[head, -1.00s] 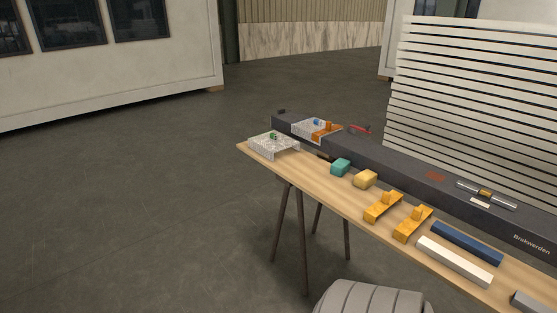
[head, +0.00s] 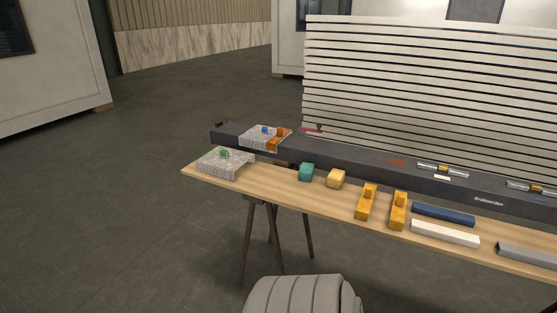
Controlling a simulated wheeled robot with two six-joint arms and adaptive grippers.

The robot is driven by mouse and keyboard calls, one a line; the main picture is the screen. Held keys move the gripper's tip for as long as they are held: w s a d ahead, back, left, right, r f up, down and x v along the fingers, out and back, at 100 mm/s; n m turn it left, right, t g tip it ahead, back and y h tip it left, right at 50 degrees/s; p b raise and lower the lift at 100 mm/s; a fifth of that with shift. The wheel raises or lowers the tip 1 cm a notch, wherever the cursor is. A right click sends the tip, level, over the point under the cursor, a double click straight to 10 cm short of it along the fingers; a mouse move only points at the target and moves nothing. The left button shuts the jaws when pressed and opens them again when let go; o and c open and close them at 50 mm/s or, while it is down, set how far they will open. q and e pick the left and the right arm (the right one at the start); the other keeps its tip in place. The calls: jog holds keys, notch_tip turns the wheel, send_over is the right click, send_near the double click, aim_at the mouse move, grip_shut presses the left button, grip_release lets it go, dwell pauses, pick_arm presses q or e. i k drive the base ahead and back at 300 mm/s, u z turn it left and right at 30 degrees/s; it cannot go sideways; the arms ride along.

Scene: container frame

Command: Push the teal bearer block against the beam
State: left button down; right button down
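The teal bearer block (head: 306,172) sits on the wooden trestle table, left of a yellow block (head: 336,179). The dark grey beam (head: 365,164) runs lengthwise behind it, along the far side of the table. The teal block is close to the beam's near face; I cannot tell whether they touch. Neither of my grippers shows in the head view.
On the wooden table (head: 275,184) are a clear perforated bracket (head: 222,165), two orange brackets (head: 367,203), a blue bar (head: 443,214), a white bar (head: 444,234) and a grey bar (head: 527,252). Another clear bracket (head: 258,136) sits on the beam. A slatted stack (head: 400,90) stands behind.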

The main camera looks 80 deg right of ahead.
aim_at(306, 172)
jog(key=z, duration=0.3)
jog(key=i, duration=1.6)
jog(key=z, duration=0.85)
jog(key=i, duration=1)
jog(key=z, duration=1.6)
jog(key=i, duration=0.85)
jog(key=z, duration=0.7)
